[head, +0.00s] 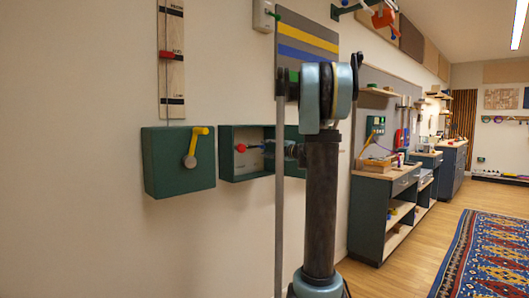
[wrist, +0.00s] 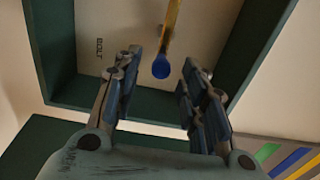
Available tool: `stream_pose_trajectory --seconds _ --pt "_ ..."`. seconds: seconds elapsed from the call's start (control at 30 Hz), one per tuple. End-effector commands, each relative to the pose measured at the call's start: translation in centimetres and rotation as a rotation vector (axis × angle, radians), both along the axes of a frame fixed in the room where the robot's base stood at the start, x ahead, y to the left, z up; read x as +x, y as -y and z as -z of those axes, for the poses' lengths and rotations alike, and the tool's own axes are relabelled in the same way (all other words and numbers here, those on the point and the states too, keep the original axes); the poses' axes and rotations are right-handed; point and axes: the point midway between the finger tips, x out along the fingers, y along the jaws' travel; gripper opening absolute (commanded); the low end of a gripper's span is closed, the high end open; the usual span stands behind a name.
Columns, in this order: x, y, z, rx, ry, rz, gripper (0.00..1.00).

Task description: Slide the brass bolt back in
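The brass bolt (wrist: 172,22) shows in the wrist view as a yellow rod with a rounded blue end (wrist: 161,68). It lies inside an open green box (wrist: 50,50) whose pale back panel is marked BOLT. My gripper (wrist: 162,58) is open, one finger on each side of the blue end, with visible gaps on both sides. A red knob (head: 240,147) shows inside the box; the bolt is too small to make out there.
A closed green box with a yellow lever (head: 197,146) hangs just left. Above it is a scale board with a red slider (head: 170,54). A striped panel (head: 308,42) is above right. Wooden-topped cabinets (head: 385,175) line the wall further right; open floor lies beside the blue rug (head: 485,240).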

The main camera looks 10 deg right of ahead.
Motion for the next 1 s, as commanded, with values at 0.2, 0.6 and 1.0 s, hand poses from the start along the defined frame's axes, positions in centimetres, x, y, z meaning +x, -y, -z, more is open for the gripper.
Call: stream_pose_trajectory --seconds 0.2,0.6,1.0 --pt "-3.6 2.8 0.1 -0.001 -0.001 0.004 0.39" --pt "-7.2 5.3 0.1 -0.001 -0.001 0.001 0.39" --pt "-7.5 5.3 0.2 -0.004 -0.002 -0.002 0.39"
